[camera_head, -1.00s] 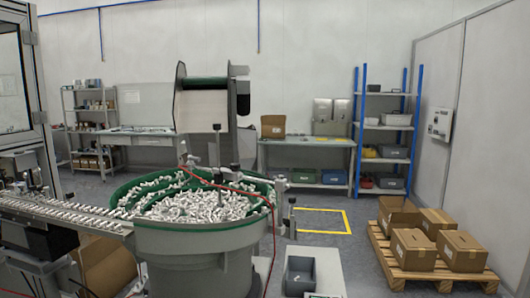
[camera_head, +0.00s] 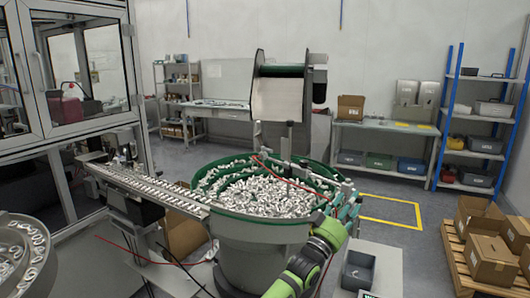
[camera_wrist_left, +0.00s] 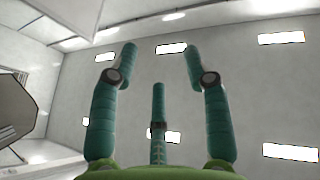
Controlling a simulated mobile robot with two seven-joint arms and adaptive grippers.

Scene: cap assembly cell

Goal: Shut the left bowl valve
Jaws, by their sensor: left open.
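A large grey feeder bowl (camera_head: 258,232) with a green inside stands in the middle of the head view, full of small white parts. A second steel bowl (camera_head: 40,268) with white parts is cut off at the lower left edge. I cannot make out a valve clearly on either bowl. My left gripper (camera_head: 346,199), with teal fingers on a bright green wrist, is raised at the right rim of the middle bowl and partly hides the fittings there. In the left wrist view its three fingers (camera_wrist_left: 160,70) are spread apart, with nothing between them. My right gripper is not in view.
A chute (camera_head: 150,188) lined with parts runs from the bowl to the glazed machine (camera_head: 85,75) at left. Red hoses (camera_head: 285,172) cross the bowl. A grey bin (camera_head: 358,270) sits right of my arm. Cartons on a pallet (camera_head: 480,280) stand far right.

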